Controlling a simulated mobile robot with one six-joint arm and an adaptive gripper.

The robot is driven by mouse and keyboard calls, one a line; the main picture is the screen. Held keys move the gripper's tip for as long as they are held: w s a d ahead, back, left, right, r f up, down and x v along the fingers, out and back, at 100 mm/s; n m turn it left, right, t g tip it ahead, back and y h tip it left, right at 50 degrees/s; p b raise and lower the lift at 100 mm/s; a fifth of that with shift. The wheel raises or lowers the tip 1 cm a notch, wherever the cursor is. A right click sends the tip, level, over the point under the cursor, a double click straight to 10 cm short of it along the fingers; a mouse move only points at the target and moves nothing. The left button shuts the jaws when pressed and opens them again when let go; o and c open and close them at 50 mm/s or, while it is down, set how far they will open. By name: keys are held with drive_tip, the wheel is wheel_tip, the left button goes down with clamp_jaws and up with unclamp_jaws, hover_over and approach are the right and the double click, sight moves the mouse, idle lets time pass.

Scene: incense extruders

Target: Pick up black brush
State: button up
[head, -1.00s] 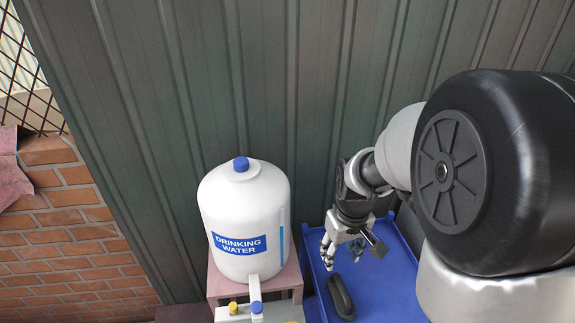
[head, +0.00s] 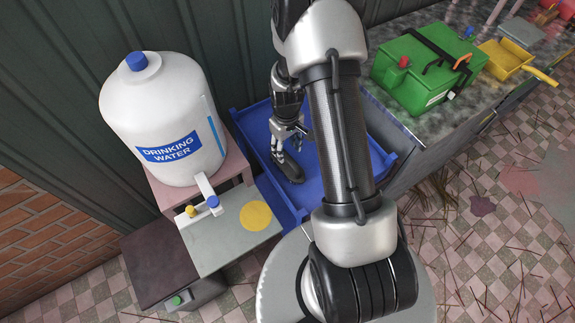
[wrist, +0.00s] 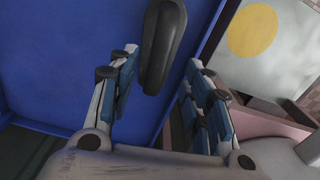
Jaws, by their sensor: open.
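The black brush (head: 289,167) lies in the blue tray (head: 256,115), on its bare floor. In the wrist view, the dark, rounded, elongated brush (wrist: 161,42) shows near the top centre. My gripper (head: 288,146) is just above the brush and points down into the tray. In the wrist view, my gripper (wrist: 161,66) is open, with one finger on each side of the brush's near end. I cannot tell whether a finger touches the brush. Part of the tray is hidden behind my arm in the head view.
A white drinking water barrel (head: 160,115) stands on a pink stand left of the tray. A grey panel (head: 215,238) with a yellow disc adjoins the tray's front left. A green box (head: 428,68) and a yellow scoop (head: 505,60) sit on the counter at right.

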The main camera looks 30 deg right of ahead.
sight(288, 158)
drive_tip(key=f, duration=0.2)
drive_tip(key=f+b, duration=0.1)
drive_tip(key=f, duration=0.1)
drive_tip(key=f+b, duration=0.1)
drive_tip(key=f, duration=0.1)
drive_tip(key=shift+s+d+f, duration=0.1)
drive_tip(key=shift+s+f, duration=0.2)
drive_tip(key=shift+f, duration=0.05)
drive_tip(key=shift+r, duration=0.1)
drive_tip(key=shift+c, duration=0.5)
clamp_jaws()
